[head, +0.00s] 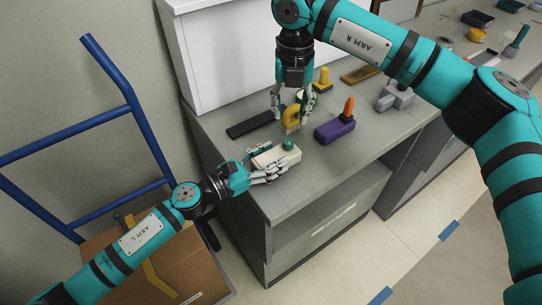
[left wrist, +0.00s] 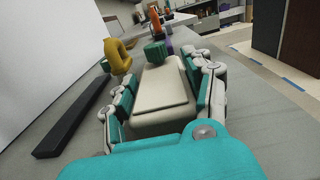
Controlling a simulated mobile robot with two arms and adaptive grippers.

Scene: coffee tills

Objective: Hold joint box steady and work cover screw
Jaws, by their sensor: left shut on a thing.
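The joint box (head: 283,157) is a cream block with a green knob (head: 288,144) at its far end. It lies on the grey counter near its left edge. My left gripper (head: 270,168) is shut on the box, one finger on each side. The left wrist view shows the box (left wrist: 160,95) between the fingers, with the green knob (left wrist: 155,52) beyond. I cannot make out a cover screw.
A black flat bar (head: 250,124) lies left of the yellow thing. A yellow knobbed thing (head: 323,80) and a grey fixture (head: 395,96) are farther back. The counter's front right is clear.

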